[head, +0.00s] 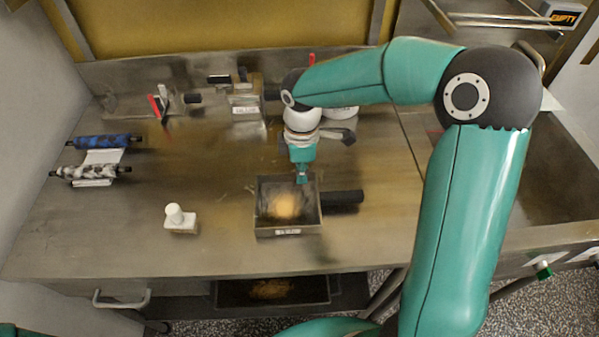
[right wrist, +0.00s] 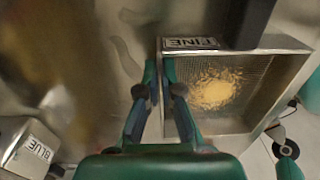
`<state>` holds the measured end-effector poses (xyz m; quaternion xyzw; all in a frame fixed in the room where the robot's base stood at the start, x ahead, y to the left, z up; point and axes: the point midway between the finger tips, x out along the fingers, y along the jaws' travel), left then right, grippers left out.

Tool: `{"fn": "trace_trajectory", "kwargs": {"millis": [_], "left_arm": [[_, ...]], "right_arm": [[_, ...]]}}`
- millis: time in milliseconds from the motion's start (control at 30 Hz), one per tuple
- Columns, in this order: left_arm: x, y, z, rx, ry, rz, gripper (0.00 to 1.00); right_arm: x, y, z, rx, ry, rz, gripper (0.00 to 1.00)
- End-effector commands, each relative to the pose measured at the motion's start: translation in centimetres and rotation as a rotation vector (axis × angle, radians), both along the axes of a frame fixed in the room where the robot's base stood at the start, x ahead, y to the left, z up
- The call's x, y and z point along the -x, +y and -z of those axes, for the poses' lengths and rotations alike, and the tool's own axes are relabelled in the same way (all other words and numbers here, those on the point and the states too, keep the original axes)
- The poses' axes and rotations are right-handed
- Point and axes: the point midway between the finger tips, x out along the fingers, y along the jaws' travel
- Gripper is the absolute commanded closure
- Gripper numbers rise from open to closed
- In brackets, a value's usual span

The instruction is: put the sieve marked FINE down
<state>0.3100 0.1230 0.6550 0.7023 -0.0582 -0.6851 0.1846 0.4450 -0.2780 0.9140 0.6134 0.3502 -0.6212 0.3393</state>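The sieve marked FINE (head: 262,226) is a square metal frame with a mesh bottom and a heap of orange-brown crumbs in it. Its black handle (head: 345,197) points right. In the right wrist view its FINE label (right wrist: 190,43) shows upside down on the handle-side wall. My right gripper (head: 302,179) points down at the sieve's far wall. In the right wrist view its fingers (right wrist: 160,72) are close together, one on each side of that wall, shut on it. Whether the sieve touches the bench cannot be told. My left gripper is out of view.
The steel bench (head: 140,245) has free room left and front. A white stoppered block (head: 180,222) stands left of the sieve. Blue and mottled rollers (head: 95,158) lie far left. A box marked BLUE (right wrist: 30,148) stands behind. A dark tray (head: 300,288) with crumbs sits below the front edge.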

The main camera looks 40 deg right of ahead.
Motion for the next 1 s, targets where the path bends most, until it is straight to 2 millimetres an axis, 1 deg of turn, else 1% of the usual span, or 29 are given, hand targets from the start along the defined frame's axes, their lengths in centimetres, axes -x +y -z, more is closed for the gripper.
{"fn": "trace_trajectory", "kwargs": {"millis": [333, 500, 533, 833, 933, 1000], "left_arm": [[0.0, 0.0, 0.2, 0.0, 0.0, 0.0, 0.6], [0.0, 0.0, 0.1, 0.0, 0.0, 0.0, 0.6], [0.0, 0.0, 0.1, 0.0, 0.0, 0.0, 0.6], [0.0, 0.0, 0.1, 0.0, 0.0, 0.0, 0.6], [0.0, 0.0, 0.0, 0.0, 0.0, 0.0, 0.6], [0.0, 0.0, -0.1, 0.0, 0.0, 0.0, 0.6]], "right_arm": [[0.0, 0.0, 0.4, 0.0, -0.001, 0.0, 1.0], [0.0, 0.0, 0.3, 0.0, -0.001, 0.0, 0.72], [0.0, 0.0, 0.3, 0.0, -0.001, 0.0, 0.69], [0.0, 0.0, 0.2, 0.0, -0.001, -0.001, 0.69], [-0.1, 0.0, -0.2, 0.0, -0.002, -0.001, 0.69], [-0.1, 0.0, -0.9, 0.001, -0.004, -0.001, 0.69]]}}
